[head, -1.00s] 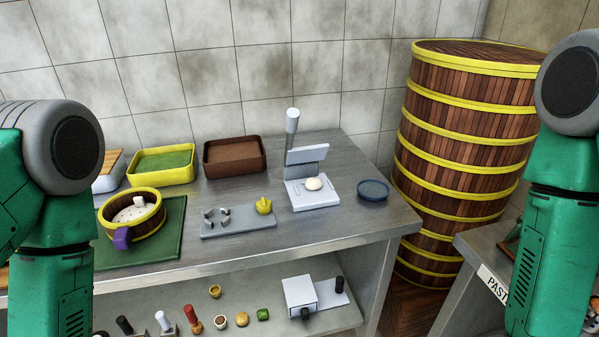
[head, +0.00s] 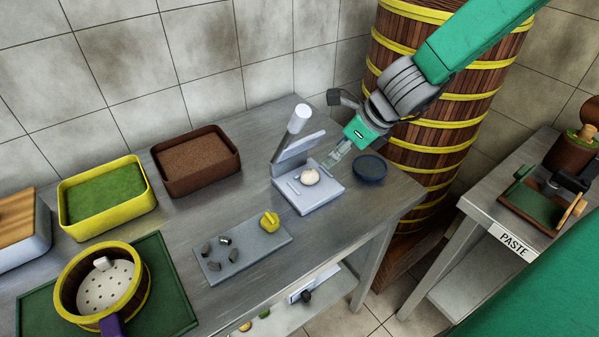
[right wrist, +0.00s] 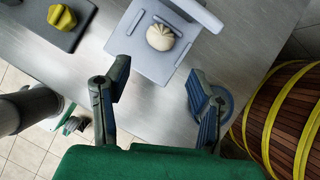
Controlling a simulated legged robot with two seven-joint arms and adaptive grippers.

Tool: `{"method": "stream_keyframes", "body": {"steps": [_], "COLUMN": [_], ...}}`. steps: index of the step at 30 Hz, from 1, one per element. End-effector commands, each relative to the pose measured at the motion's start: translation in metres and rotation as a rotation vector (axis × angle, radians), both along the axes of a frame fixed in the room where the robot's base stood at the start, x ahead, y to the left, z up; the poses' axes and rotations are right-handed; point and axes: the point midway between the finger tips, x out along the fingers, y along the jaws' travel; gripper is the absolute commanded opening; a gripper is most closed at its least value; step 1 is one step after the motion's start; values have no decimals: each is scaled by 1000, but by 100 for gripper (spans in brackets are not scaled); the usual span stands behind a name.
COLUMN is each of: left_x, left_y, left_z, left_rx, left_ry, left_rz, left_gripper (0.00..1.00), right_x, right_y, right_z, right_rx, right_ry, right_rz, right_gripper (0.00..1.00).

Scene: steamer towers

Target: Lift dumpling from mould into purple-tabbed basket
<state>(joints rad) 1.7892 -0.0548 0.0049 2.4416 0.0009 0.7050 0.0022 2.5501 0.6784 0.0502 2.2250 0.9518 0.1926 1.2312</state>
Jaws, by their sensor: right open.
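A pale round dumpling (head: 310,176) sits on the open white hinged mould (head: 301,202); it also shows in the right wrist view (right wrist: 160,37). My right gripper (head: 335,160) is just to the right of the mould in the head view. In the right wrist view its fingers (right wrist: 158,90) are spread, empty, with the dumpling ahead beyond the tips. The round wooden basket (head: 68,290) with yellow rims and a purple tab (head: 111,326) stands at the lower left and holds a white perforated plate with a knob. My left gripper is out of view.
A grey tray (head: 222,272) with several small dark pieces and a yellow piece (head: 270,221) lies between basket and mould. A blue dish (head: 370,168) is right of the mould, close to my gripper. A tall steamer tower (head: 430,110) stands behind my right arm.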

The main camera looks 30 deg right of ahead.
Motion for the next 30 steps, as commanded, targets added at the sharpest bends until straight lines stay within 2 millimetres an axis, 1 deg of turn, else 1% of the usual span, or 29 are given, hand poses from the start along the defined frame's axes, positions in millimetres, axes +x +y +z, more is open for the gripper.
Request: {"method": "stream_keyframes", "body": {"steps": [1,3,7,14,21,24,30], "left_x": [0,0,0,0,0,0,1], "left_y": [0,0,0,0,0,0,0], "left_z": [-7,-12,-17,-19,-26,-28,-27], "left_rx": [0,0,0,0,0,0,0], "left_ry": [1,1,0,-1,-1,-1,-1], "left_rz": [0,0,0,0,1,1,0], "left_gripper": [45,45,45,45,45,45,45], "right_x": [5,12,21,29,44,49,51], "right_y": [3,9,15,21,22,25,25], "right_z": [-16,-28,-45,-56,-90,-98,-99], "right_rx": [-2,-4,-8,-11,-9,-9,-10], "right_ry": [5,6,5,1,4,2,0], "right_rz": [1,3,5,5,5,6,5], "right_gripper": [50,50,50,50,50,50,50]}}
